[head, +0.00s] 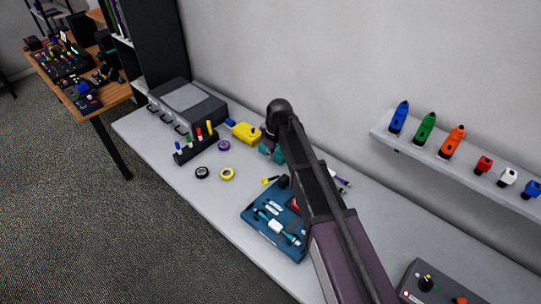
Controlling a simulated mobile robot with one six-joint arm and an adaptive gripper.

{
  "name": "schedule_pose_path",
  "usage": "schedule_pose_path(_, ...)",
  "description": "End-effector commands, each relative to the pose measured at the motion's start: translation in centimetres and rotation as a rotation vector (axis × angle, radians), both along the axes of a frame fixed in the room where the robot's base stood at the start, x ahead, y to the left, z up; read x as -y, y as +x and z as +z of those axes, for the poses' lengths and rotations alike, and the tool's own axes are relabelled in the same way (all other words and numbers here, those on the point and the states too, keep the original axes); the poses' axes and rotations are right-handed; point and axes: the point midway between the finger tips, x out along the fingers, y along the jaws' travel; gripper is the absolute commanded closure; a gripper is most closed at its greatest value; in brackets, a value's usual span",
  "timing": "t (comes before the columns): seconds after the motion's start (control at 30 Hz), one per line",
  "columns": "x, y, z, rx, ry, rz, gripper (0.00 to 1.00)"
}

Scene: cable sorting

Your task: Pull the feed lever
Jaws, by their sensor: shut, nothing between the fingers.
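I cannot make out a clear feed lever. A grey control box (412,271) at the lower right, cut off by the frame edge, carries a black upright knob (425,283) on its top. A yellow tool-like body (246,132) lies on the bench near the arm's end. My arm reaches from the bottom edge up across the bench.
A blue tray (255,222) with tools lies left of my arm. Tape rolls (203,172), a marker rack (188,153) and a grey drawer unit (213,112) stand farther left. A wall shelf (383,133) holds coloured parts. The bench front is mostly clear.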

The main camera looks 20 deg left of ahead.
Motion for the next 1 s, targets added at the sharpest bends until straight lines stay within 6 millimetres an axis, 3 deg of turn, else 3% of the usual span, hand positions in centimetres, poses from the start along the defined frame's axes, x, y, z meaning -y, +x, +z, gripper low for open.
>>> schedule_pose_path(1.0, -0.8, -0.9, -8.2, 0.0, 0.0, -0.002, 1.0)
